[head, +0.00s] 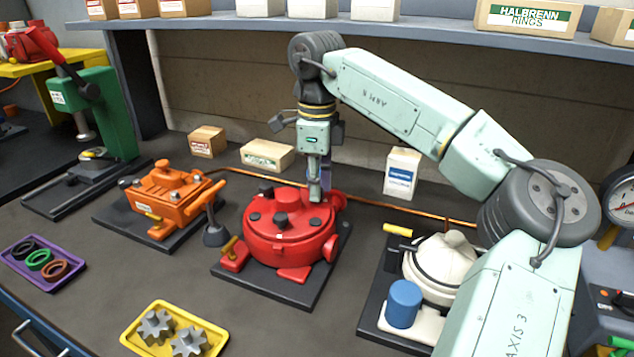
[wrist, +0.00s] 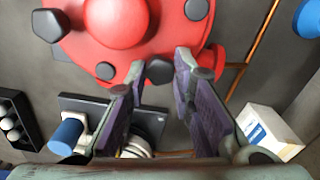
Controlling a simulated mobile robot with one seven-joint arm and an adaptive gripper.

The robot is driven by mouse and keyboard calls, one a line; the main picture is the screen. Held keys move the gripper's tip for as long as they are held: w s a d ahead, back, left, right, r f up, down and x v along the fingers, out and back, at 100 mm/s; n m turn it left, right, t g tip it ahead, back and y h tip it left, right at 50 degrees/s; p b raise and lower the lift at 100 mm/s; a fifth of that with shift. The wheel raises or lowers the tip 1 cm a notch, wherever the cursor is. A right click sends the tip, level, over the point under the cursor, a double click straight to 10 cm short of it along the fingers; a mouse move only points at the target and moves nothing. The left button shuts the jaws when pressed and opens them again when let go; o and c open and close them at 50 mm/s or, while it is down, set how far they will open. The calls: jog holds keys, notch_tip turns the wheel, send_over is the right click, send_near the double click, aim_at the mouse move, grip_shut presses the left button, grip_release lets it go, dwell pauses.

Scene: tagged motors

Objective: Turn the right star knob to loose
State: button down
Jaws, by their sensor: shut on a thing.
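The red motor housing (head: 290,245) stands on a dark base plate in the middle of the bench. My gripper (head: 315,190) points down at the back right of the lid. In the wrist view a dark star knob (wrist: 159,70) at the housing's edge sits between my fingertips, which close on it. In the head view my gripper hides this knob. Other rim knobs show in the wrist view, one at the lid's edge (wrist: 105,71).
An orange motor (head: 168,200) stands left of the red one, and a cream motor with a blue cap (head: 404,303) stands right. A yellow tray (head: 135,335) with grey gears lies in front. Small boxes, one white (head: 402,172), stand behind near an orange cable.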

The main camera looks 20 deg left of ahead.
jog(key=n, duration=0.6)
jog(key=shift+s+f+n, duration=0.15)
jog(key=shift+f+n, duration=0.1)
jog(key=shift+n, duration=0.05)
jog(key=n, duration=0.5)
jog(key=shift+n, duration=0.3)
jog(key=c, duration=1.4)
grip_release()
jog(key=shift+r, duration=0.15)
jog(key=shift+o, duration=0.2)
notch_tip(320, 180, up, 12)
